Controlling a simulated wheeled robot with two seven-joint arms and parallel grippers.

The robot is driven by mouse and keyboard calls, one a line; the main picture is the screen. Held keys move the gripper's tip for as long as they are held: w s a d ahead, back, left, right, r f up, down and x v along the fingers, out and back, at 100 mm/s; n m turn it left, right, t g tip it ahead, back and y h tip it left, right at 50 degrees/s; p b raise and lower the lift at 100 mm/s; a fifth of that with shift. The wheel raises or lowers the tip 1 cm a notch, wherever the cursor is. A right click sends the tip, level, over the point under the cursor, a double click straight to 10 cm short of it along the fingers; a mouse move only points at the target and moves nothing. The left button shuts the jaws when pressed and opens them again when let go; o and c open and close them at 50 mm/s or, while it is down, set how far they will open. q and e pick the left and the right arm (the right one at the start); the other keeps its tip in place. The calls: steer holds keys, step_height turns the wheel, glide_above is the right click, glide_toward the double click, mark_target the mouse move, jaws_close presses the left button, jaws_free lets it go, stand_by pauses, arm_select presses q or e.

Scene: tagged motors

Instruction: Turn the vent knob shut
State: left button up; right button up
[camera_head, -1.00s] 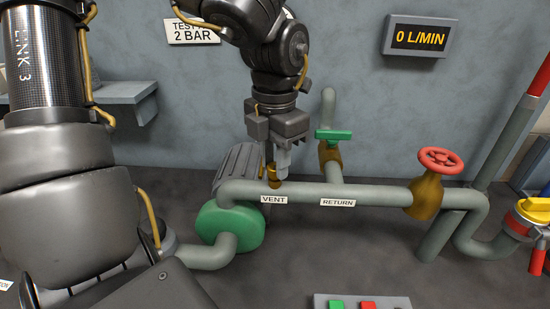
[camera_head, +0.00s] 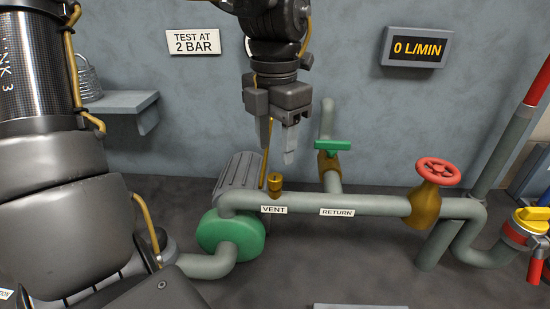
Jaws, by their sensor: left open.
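The vent knob (camera_head: 276,184) is a small brass piece standing on top of the grey pipe, just above the VENT label (camera_head: 273,209). My left gripper (camera_head: 277,150) is above the knob, pointing down, with its fingers apart and nothing between them. There is a clear gap between the fingertips and the knob. Whether the knob is turned open or shut cannot be told. My right gripper does not show.
A green-handled valve (camera_head: 332,147) stands close to the right of the gripper. A red handwheel (camera_head: 438,171) and a yellow handle (camera_head: 532,220) are farther right. A green pump (camera_head: 230,236) is below left. A display (camera_head: 413,47) reads 0 L/MIN.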

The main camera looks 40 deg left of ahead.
mark_target(276, 177)
arm_select(q)
steer(key=shift+r+p, duration=0.55)
steer(key=shift+r, duration=1.75)
